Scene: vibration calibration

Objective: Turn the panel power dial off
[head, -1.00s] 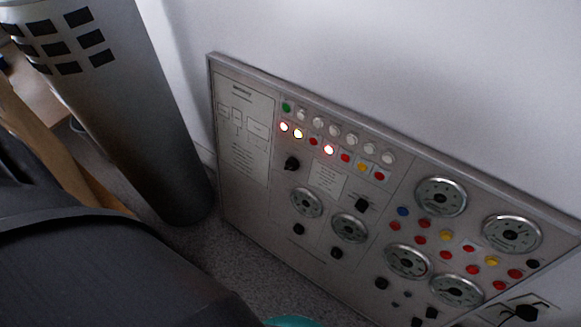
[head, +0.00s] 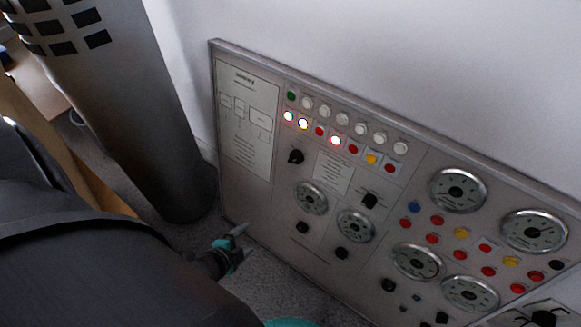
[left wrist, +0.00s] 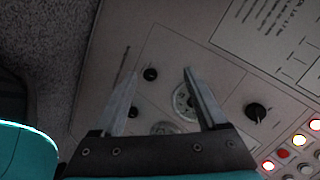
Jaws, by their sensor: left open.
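The grey control panel (head: 258,200) leans against the white wall. A black pointer dial (head: 296,156) sits at its upper left, below the lit lamps (head: 303,123); it also shows in the left wrist view (left wrist: 255,112), right of the fingers. Other black knobs are on the panel, and the labels are too small to tell which is the power dial. My left gripper (head: 240,232) is near the panel's lower left edge, below and left of that dial. In the left wrist view its two fingers (left wrist: 161,74) are apart, with nothing held between them. My right gripper is not in view.
A large grey cylinder (head: 150,130) stands left of the panel. Round gauges (head: 457,190) and small coloured buttons (head: 432,239) cover the panel's right part. Speckled floor (head: 265,280) lies open in front of the panel's lower edge.

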